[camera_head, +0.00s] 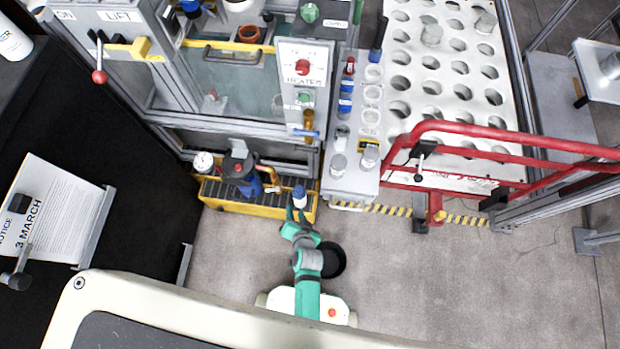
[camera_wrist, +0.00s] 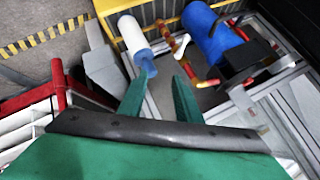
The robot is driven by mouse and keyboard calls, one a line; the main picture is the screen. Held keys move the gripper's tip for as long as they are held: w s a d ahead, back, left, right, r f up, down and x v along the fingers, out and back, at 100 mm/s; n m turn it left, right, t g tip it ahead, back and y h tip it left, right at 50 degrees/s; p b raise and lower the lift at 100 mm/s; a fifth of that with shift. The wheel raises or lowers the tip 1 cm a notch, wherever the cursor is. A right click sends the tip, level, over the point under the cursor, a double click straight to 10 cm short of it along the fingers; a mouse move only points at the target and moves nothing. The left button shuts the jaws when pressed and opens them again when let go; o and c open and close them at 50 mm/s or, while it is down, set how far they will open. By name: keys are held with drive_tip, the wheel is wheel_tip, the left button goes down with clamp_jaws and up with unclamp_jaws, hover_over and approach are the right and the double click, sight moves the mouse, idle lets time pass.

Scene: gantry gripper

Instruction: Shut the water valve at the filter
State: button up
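A white cylinder with a blue end, which looks like the filter, stands at the right end of the yellow tray (camera_head: 235,203); it shows in the head view (camera_head: 300,193) and in the wrist view (camera_wrist: 131,33). In the wrist view a small white lever (camera_wrist: 181,45), which may be the water valve, sits by a red and yellow pipe (camera_wrist: 192,68) right of the filter. My gripper (camera_head: 296,212) is just in front of the filter. In the wrist view its green fingers (camera_wrist: 161,80) are apart with nothing clearly between them; the left tip is close to the filter's blue end. Contact cannot be told.
A blue cylindrical body (camera_wrist: 212,36) lies beyond the pipe. A pressure gauge (camera_head: 203,162) is at the tray's left. A red rail (camera_head: 480,130) and a white rack of holes (camera_head: 440,70) stand right. The grey floor (camera_head: 430,285) is open at front right.

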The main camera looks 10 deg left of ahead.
drive_tip(key=s+d+r+t+h, duration=0.1)
drive_tip(key=s+d+r, duration=0.2)
drive_tip(key=r, duration=0.2)
drive_tip(key=s+d+r+n+t+h, duration=0.1)
drive_tip(key=s+d+r+t, duration=0.1)
drive_tip(key=r, duration=0.4)
drive_tip(key=shift+s+d, duration=0.9)
drive_tip(key=shift+s, duration=0.2)
